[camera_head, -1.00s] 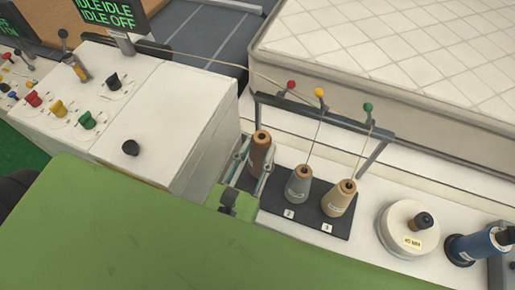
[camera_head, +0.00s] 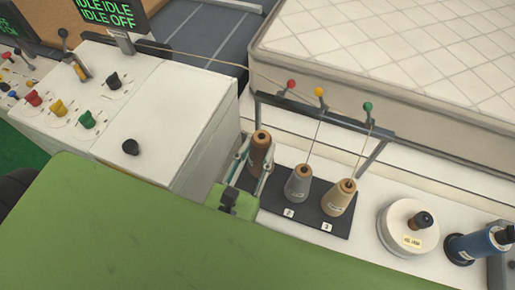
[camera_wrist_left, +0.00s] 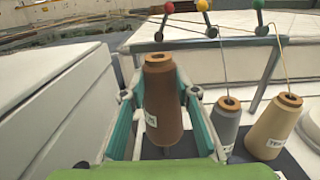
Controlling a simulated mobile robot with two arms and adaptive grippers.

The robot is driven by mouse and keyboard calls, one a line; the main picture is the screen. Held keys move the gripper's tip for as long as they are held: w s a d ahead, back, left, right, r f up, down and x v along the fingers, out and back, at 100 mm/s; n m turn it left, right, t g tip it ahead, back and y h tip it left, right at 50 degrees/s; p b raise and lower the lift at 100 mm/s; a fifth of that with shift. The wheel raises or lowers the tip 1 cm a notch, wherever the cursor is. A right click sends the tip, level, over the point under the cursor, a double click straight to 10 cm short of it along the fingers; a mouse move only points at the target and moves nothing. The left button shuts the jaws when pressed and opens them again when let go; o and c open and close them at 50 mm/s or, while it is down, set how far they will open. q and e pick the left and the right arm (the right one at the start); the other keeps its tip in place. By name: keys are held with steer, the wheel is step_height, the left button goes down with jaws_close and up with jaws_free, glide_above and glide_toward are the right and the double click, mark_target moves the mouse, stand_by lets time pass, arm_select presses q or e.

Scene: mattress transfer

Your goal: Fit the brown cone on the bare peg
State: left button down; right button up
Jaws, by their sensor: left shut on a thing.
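The brown cone (camera_head: 260,156) stands upright at the left end of the dark peg board (camera_head: 338,231). It also shows large in the left wrist view (camera_wrist_left: 166,95). My left gripper (camera_head: 255,170) is shut on the brown cone, with one finger on each side. My right gripper is not in view.
A grey cone (camera_head: 298,184) and a tan cone (camera_head: 339,198) stand close to the right of the brown one. A rack bar (camera_head: 330,117) with red, yellow and green balls rises behind. A white machine cabinet (camera_head: 175,120) is at left. A white spool (camera_head: 407,227) and a blue spool (camera_head: 478,244) stand at right.

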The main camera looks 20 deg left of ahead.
mark_target(256, 171)
arm_select(q)
steer(key=shift+f+b, duration=3.4)
steer(key=shift+f, duration=0.8)
steer(key=c, duration=1.5)
jaws_free()
steer(key=shift+s, duration=0.2)
steer(key=s, duration=1.1)
steer(key=shift+s+a, duration=0.2)
steer(key=shift+s, duration=0.15)
